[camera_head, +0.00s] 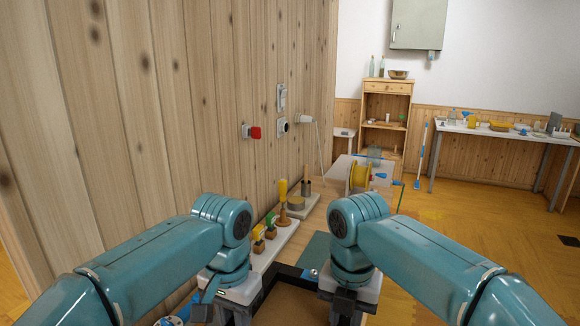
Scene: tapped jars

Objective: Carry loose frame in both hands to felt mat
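A dark-edged frame (288,271) shows at the bottom centre, between my two grippers, with a tan area inside its edge. Only its far part is in view. My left gripper (234,315) points down at the frame's left side, and my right gripper (345,308) points down at its right side. The fingertips are cut off or hidden, so I cannot tell if either grips the frame. A dark green flat patch (316,250), possibly the felt mat, lies just beyond the frame, partly hidden by my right arm.
A pale rack with yellow- and green-topped handles (270,226) stands along the wooden wall at left. A yellow spool (359,178) and a glass jar (374,157) stand farther along the bench. A shelf unit (386,110) and side table (500,132) stand beyond.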

